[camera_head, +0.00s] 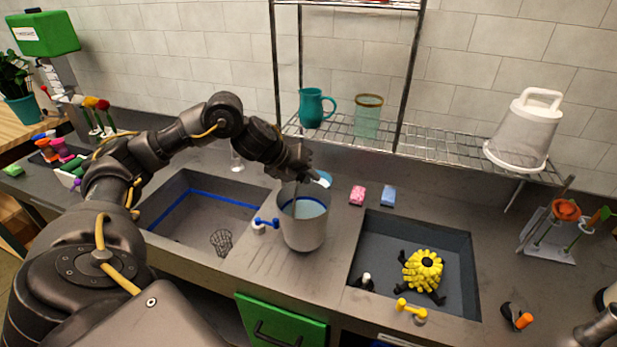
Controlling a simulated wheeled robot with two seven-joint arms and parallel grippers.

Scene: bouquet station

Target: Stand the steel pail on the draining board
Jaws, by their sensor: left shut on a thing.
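The steel pail (303,232) is a grey, roughly upright bucket with a light blue surface showing inside. It is at the strip of counter between the two sinks, over the ridged draining board (282,268). I cannot tell whether its base touches the board. My left gripper (300,183) reaches in from the left and is shut on the pail at its upper rim. The fingertips are partly hidden against the pail.
The left sink (180,222) has a blue line and a wire basket. The right sink (375,235) holds a yellow flower-like thing (424,269). Blue (266,222) and yellow (410,308) taps stand close by. Pink and blue sponges lie behind. A wire shelf (440,153) hangs above.

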